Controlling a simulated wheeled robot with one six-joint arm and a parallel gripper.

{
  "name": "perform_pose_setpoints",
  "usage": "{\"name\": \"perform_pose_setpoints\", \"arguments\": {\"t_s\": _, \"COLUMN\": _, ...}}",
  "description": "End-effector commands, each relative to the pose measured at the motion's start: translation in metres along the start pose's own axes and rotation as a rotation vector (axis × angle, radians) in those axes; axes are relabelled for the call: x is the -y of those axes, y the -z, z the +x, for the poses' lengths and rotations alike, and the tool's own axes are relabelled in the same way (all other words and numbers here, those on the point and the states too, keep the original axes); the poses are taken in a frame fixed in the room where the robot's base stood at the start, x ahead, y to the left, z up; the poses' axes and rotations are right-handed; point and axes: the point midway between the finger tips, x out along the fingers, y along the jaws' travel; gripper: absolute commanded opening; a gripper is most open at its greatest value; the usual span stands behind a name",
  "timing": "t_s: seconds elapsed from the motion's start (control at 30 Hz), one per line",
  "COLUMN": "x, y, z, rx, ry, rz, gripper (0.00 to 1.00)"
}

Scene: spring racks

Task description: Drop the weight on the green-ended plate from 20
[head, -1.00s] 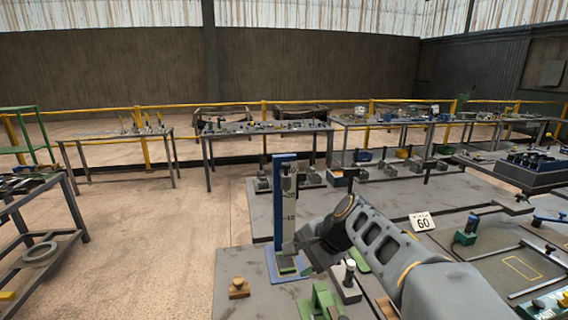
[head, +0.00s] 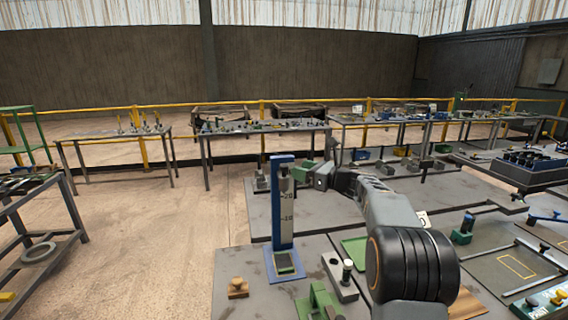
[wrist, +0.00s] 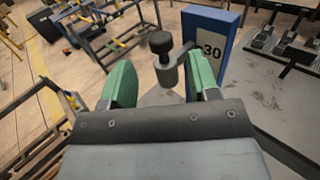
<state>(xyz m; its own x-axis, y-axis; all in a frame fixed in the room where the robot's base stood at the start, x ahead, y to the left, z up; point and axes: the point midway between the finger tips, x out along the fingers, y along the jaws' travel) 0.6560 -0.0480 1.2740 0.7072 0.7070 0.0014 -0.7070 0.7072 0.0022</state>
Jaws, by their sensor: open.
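A blue drop post (head: 284,162) with a white scale stands upright; 20 and 10 show on the scale. In the wrist view my gripper (wrist: 162,82) is open with two green fingers. A dark knob on a grey piece (wrist: 162,48), seemingly the weight, shows in the gap between them, untouched. The weight's exact height is unclear.
A wooden knob block (head: 238,288), a green bracket (head: 320,301) and a grey block with a peg (head: 341,280) stand near the post's base. A green tray (head: 355,250) lies to the right.

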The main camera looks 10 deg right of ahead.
Motion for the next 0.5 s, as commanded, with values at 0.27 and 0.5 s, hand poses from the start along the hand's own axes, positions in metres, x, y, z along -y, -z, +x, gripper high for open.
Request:
{"name": "perform_pose_setpoints", "arguments": {"t_s": 0.27, "x": -0.001, "y": -0.002, "z": 0.047, "rx": -0.001, "ry": -0.003, "rz": -0.001, "gripper": 0.55}}
{"name": "perform_pose_setpoints", "arguments": {"t_s": 0.5, "x": -0.001, "y": 0.0, "z": 0.067, "rx": -0.001, "ry": -0.001, "rz": -0.002, "gripper": 0.55}}
